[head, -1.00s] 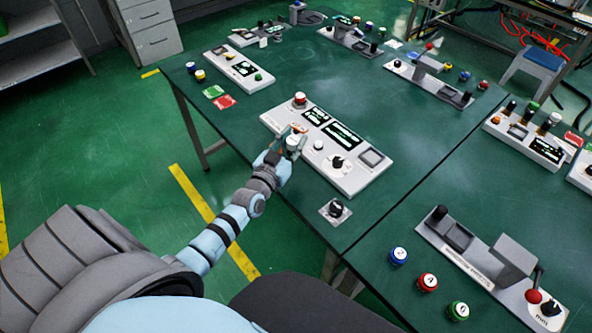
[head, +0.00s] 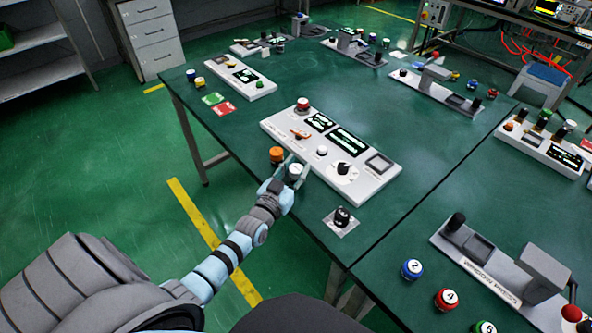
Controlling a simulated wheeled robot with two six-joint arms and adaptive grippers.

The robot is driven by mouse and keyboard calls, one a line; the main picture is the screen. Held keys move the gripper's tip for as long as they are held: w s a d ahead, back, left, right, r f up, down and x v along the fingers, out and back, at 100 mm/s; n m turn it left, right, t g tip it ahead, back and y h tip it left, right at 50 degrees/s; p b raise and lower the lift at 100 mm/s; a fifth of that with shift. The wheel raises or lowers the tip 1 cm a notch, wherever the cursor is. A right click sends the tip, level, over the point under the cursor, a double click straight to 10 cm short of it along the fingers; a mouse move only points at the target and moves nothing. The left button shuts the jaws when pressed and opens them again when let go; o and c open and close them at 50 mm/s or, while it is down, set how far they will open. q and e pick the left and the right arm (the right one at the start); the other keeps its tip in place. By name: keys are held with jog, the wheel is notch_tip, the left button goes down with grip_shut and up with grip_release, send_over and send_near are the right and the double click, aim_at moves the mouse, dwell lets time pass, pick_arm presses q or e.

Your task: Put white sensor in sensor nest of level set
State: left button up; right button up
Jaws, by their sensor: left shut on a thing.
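My left gripper (head: 291,166) is at the near edge of the table, just in front of a white panel (head: 357,188). It is shut on a white-topped cylinder, the white sensor (head: 296,170). The fingers hide part of the sensor. An orange-topped cylinder (head: 277,154) stands close beside the gripper on the left. I cannot read which panel is the level set. My right gripper is not in view.
A black knob on a small plate (head: 342,218) stands to the right of the gripper. Numbered blue (head: 412,268) and red (head: 446,298) cylinders stand near the front right. A panel with several capped cylinders (head: 540,146) is at the far right.

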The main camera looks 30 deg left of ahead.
pick_arm(q)
jog(key=o, duration=1.2)
jog(key=shift+f, duration=0.1)
jog(key=shift+s, duration=0.35)
jog(key=s+d+p, duration=0.1)
jog(key=s+p, duration=0.2)
jog(key=s, duration=1)
jog(key=shift+s+f, duration=0.3)
jog(key=shift+s, duration=0.1)
